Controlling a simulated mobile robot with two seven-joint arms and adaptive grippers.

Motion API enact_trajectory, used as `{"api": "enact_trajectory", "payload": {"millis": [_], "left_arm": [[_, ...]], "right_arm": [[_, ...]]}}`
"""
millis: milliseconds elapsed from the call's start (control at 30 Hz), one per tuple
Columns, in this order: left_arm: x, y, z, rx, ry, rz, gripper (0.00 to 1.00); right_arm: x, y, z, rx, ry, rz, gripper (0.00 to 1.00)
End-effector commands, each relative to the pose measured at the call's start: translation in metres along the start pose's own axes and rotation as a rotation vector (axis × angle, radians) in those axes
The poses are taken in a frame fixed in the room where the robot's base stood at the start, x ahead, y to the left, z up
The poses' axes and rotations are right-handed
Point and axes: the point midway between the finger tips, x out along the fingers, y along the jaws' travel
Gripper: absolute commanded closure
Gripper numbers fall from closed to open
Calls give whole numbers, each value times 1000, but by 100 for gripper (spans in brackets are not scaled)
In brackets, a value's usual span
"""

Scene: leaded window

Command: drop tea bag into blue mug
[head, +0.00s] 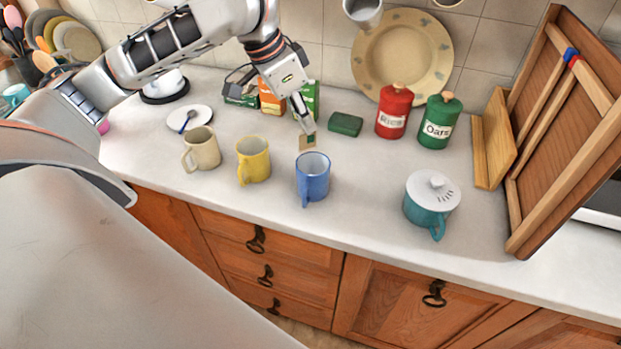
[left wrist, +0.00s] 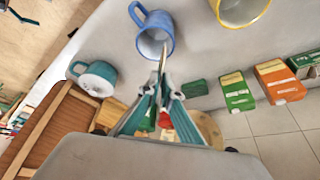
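The blue mug (head: 313,182) stands upright on the counter, its handle toward the front; it also shows at the top of the left wrist view (left wrist: 154,40). My left gripper (head: 308,130) reaches down just behind the mug. Its fingers are closed on a small tan tea bag (head: 307,143), held beyond the mug's far rim. In the left wrist view the fingertips (left wrist: 161,92) come together and the tea bag (left wrist: 162,62) shows as a thin edge overlapping the mug. The mug's inside looks empty from the head view. My right gripper is not in view.
A yellow mug (head: 253,161) and a beige mug (head: 202,149) stand left of the blue one. A lidded teal pot (head: 431,203) stands right. Behind are tea boxes (head: 271,100), a green block (head: 345,124), a red canister (head: 394,112) and a green canister (head: 439,122).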

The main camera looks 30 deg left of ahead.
Motion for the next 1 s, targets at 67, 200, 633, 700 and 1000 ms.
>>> {"api": "enact_trajectory", "payload": {"millis": [67, 200, 633, 700, 1000], "left_arm": [[0, 0, 0, 0, 0, 0, 100], [0, 0, 0, 0, 0, 0, 76], [-11, -1, -1, 1, 3, -4, 76], [-20, -2, -1, 1, 4, -5, 76], [-74, -1, -1, 1, 4, -5, 76]], "right_arm": [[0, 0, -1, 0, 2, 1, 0], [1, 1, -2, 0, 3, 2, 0], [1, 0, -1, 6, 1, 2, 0], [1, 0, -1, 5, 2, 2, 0], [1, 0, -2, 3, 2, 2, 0]]}}
